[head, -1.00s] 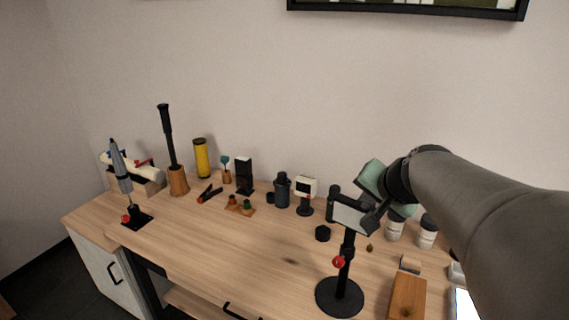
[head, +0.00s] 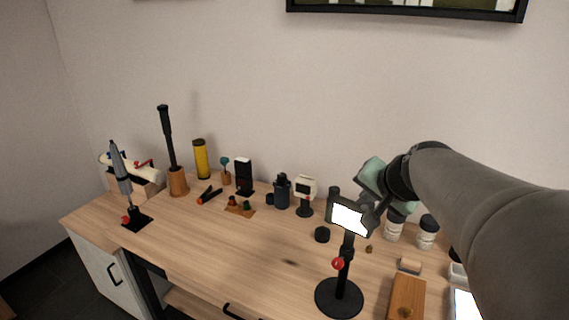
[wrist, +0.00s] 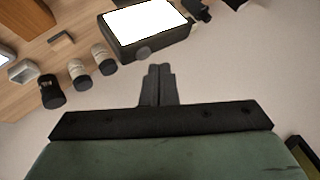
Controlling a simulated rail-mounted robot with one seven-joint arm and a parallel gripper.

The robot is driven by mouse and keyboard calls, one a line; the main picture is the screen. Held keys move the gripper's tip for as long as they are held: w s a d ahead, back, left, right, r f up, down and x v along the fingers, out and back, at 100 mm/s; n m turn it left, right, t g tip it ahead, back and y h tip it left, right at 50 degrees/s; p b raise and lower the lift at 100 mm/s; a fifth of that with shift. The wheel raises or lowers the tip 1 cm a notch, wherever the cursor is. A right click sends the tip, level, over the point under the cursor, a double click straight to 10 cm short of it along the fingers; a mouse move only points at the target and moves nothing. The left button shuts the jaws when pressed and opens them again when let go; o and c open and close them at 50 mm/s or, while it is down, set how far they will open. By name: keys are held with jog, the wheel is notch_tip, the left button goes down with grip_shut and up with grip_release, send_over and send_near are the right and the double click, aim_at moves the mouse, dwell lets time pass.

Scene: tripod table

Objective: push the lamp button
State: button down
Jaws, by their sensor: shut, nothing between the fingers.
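The lamp has a round black base (head: 339,298), a black post with a red knob (head: 338,264), and a black rectangular head with a bright white lit panel (head: 348,217). The lit head also shows at the top of the wrist view (wrist: 148,24), with a round grey button-like part (wrist: 143,52) on its near edge. My gripper (head: 374,218) is at the right side of the lamp head. Its fingers (wrist: 159,72) are shut and empty, with their tips close to that round part. I cannot tell whether they touch it.
White jars with dark lids (head: 427,232) stand right of the lamp, under my arm. A wooden block (head: 406,297) lies at the front right. Several small items, including a dark bottle (head: 282,191) and a yellow cylinder (head: 201,158), line the back. The table's left middle is clear.

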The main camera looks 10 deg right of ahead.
notch_tip(320, 180, up, 6)
jog(key=p, duration=0.4)
dwell(0.3)
jog(key=s+a+f+n+g, duration=0.8)
jog(key=s+a+f, duration=0.5)
jog(key=s+f, duration=0.3)
jog(key=shift+s+f+n+y, duration=0.35)
jog(key=shift+f+n+y, duration=0.05)
jog(key=shift+f, duration=0.55)
